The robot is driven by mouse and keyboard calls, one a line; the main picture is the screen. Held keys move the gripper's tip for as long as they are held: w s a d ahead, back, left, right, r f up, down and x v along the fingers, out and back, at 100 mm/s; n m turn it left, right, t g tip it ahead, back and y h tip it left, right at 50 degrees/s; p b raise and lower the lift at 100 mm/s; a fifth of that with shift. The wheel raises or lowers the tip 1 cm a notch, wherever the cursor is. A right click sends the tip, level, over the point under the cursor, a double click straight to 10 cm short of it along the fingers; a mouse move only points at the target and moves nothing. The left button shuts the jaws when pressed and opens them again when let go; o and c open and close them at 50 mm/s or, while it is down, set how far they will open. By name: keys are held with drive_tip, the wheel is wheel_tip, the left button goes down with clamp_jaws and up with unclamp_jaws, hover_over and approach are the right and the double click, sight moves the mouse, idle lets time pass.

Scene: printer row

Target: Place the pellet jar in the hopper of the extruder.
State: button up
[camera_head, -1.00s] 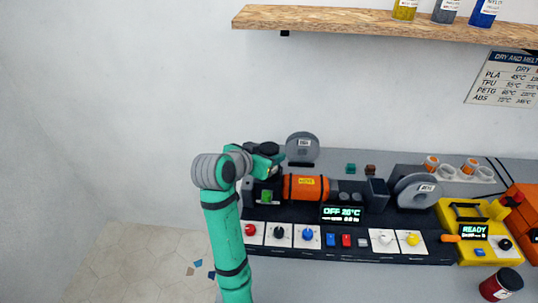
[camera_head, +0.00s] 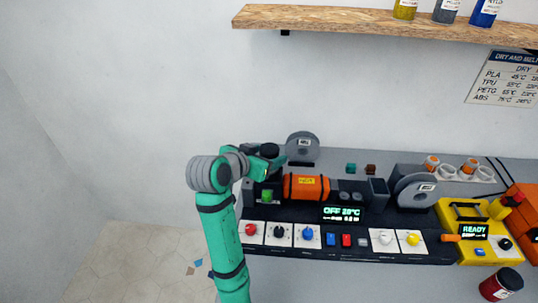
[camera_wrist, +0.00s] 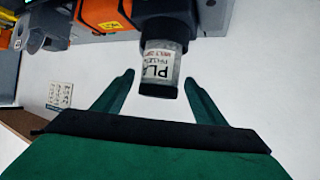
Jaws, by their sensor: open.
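The pellet jar (camera_wrist: 163,62) is a clear jar with a dark lid and a label reading PLA. In the wrist view its far end meets the dark hopper (camera_wrist: 167,27), and it appears seated there. In the head view its dark lid (camera_head: 269,151) shows above the left end of the extruder (camera_head: 306,187), which has an orange barrel. My gripper (camera_wrist: 159,79) is open. Its green fingers are on either side of the jar's lid end, with gaps on both sides. In the head view my gripper (camera_head: 272,163) partly hides the jar and hopper.
A grey spool (camera_head: 302,148) stands behind the extruder. A control panel (camera_head: 346,242) with coloured knobs runs along the front. A yellow machine (camera_head: 480,225) stands to the right. A red jar (camera_head: 501,284) is at front right. A wooden shelf (camera_head: 340,24) hangs above. Free space lies left.

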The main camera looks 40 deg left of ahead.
drive_tip(key=v, duration=1)
drive_tip(key=shift+s, duration=0.2)
drive_tip(key=shift+w+d, duration=0.1)
drive_tip(key=shift+d, duration=0.05)
drive_tip(key=w+d+f+t+y, duration=0.1)
drive_tip(key=w+d+f+t, duration=0.1)
drive_tip(key=d+f+t, duration=0.4)
drive_tip(key=s+d+f+y, duration=0.1)
drive_tip(key=s+d+f, duration=0.3)
drive_tip(key=f, duration=0.1)
drive_tip(key=s+d+f+m+g, duration=0.1)
drive_tip(key=s+d+f, duration=0.3)
drive_tip(key=s+d+f+y, duration=0.1)
drive_tip(key=s+d+f, duration=0.3)
drive_tip(key=f, duration=0.1)
drive_tip(key=shift+f+m+g+y, duration=0.3)
drive_tip(key=shift+f, duration=0.05)
drive_tip(key=s+d+f+h, duration=0.2)
drive_tip(key=s+d+f, duration=0.1)
drive_tip(key=s+d, duration=0.5)
drive_tip(key=s+d+f+g+h, duration=0.1)
drive_tip(key=s+d+f+h, duration=0.1)
drive_tip(key=s+d, duration=0.7)
drive_tip(key=shift+d+f+h, duration=0.4)
drive_tip(key=shift+d+f, duration=0.1)
drive_tip(key=shift+f, duration=0.1)
drive_tip(key=shift+s, duration=0.1)
drive_tip(key=shift+c, duration=0.4)
